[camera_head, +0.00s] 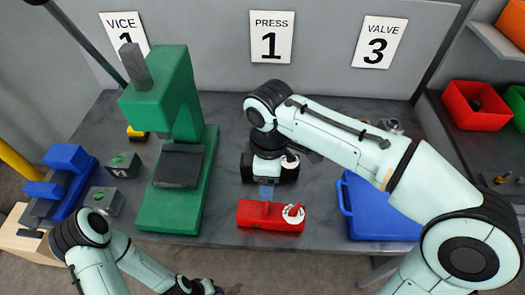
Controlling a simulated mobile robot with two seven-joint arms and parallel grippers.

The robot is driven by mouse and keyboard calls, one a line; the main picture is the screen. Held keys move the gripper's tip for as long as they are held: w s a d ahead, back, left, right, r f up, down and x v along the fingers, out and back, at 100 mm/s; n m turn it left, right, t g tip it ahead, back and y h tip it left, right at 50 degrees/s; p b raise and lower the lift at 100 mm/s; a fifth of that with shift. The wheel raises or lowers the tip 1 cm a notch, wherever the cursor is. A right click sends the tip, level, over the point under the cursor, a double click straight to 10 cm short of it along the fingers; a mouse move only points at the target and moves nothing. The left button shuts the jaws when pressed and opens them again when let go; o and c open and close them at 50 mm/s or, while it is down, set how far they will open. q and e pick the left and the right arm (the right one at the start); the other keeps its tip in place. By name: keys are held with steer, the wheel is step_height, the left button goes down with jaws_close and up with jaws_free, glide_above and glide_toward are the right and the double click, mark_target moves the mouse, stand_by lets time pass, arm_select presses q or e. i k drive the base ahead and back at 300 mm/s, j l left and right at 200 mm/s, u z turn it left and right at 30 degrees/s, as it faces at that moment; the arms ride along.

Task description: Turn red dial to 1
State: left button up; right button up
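A red box (257,217) sits near the front edge of the bench, with a white round dial (293,213) carrying a red pointer on its right part. The pointer's exact setting is too small to read. My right gripper (266,192) points down just above and behind the red box, left of the dial; whether it touches the box and how its fingers stand cannot be told. My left gripper (200,287) is low at the bottom edge, in front of the bench, partly cut off, and its fingers are unclear.
A black box (247,168) with a white dial is partly hidden behind my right gripper. A green press (170,215) stands left, a blue vice (72,175) farther left, a blue case (372,215) right.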

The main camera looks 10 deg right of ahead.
mark_target(294, 212)
steer(key=k, duration=1)
